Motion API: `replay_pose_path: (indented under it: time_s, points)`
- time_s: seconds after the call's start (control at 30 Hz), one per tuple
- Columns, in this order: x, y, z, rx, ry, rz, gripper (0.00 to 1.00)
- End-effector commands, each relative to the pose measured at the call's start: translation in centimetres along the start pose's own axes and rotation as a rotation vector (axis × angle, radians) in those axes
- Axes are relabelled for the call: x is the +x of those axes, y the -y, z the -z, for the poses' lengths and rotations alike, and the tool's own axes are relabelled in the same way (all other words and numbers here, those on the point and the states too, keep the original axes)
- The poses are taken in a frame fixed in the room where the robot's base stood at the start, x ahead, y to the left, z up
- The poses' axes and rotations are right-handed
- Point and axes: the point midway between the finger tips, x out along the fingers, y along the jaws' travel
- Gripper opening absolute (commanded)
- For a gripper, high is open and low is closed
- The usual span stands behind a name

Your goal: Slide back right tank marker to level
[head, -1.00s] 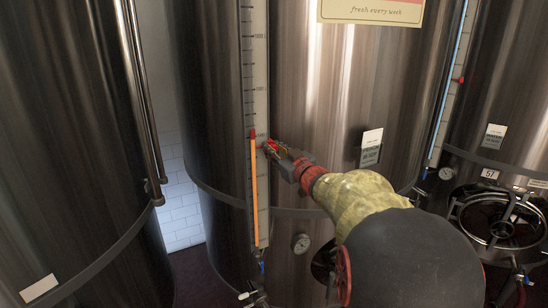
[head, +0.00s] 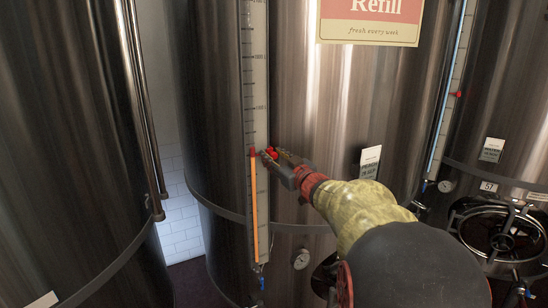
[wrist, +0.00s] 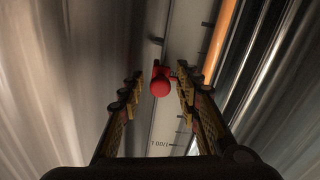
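The tank in the middle (head: 225,110) is a tall steel cylinder with a white level gauge (head: 255,85) on its front. An orange column (head: 254,210) fills the gauge's lower part, with a red top (head: 252,152). The red marker knob (wrist: 160,84) sits on the scale between my fingers in the wrist view, beside the orange column (wrist: 216,45). My gripper (head: 274,154) reaches in from the right, near the column's top. In the wrist view its fingers (wrist: 158,88) stand apart around the knob, with a gap visible on the left; contact on the right is unclear.
A steel tank (head: 70,120) with a vertical pipe (head: 140,100) stands at left. Another tank (head: 515,110) at right has a blue gauge with a red marker (head: 458,94). A dial (head: 301,259) sits below my arm. A "Refill" sign (head: 370,20) hangs above.

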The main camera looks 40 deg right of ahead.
Motion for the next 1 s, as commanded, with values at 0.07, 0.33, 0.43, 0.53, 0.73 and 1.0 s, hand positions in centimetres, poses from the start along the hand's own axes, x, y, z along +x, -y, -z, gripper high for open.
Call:
replay_pose_path:
  time_s: [0.07,0.33,0.43,0.53,0.73,1.0]
  points:
    - [0.0,0.0,0.0,0.000,0.000,0.000,0.37]
    - [-0.2,0.0,0.0,0.001,0.000,0.000,0.37]
    - [-0.9,-0.1,0.1,0.000,-0.001,-0.001,0.37]
    - [-2.4,-0.1,0.1,0.000,-0.002,-0.002,0.37]
    - [-6.6,-0.1,0.1,-0.001,0.000,-0.004,0.37]
    - [-10.9,-0.1,0.0,0.000,0.000,-0.002,0.37]
